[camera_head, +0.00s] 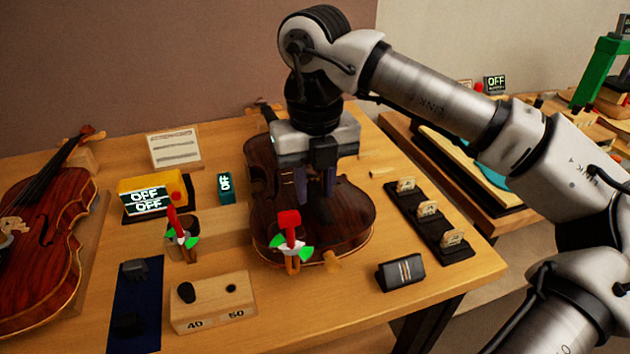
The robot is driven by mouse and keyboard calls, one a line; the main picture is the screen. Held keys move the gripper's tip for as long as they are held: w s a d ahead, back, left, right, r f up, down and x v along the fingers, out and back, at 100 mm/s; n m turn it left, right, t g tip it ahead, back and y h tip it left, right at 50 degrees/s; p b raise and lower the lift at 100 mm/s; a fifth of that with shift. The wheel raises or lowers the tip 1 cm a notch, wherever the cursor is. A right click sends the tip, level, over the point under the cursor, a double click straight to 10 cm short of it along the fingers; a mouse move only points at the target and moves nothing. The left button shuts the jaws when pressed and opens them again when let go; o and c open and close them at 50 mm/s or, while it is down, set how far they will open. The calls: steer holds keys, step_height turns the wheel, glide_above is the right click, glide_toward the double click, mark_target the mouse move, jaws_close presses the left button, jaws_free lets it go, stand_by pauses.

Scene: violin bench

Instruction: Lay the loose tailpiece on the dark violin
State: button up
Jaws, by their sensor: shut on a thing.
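The dark violin (352,222) lies on its back on the wooden bench, a dark red-brown body with its neck end toward the wall. My gripper (316,200) points straight down over the middle of its top, with the fingertips low, close to the surface. The jaws are shut on a dark piece that appears to be the tailpiece. It is mostly hidden by the fingers and blends with the dark wood. I cannot tell whether it touches the violin. My gripper's body and wrist hide part of the violin's upper half.
A clamp with a red handle (290,222) stands at the violin's near edge, a similar one (178,230) further left. A wooden block marked 40 and 50 (213,303), a navy mat (150,300), a black rack (432,225) and another violin (40,240) surround it.

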mark_target(315, 193)
steer(key=shift+f+b, duration=0.85)
steer(key=shift+f, duration=0.3)
steer(key=o, duration=1)
step_height(315, 193, up, 14)
steer(key=shift+f, duration=0.1)
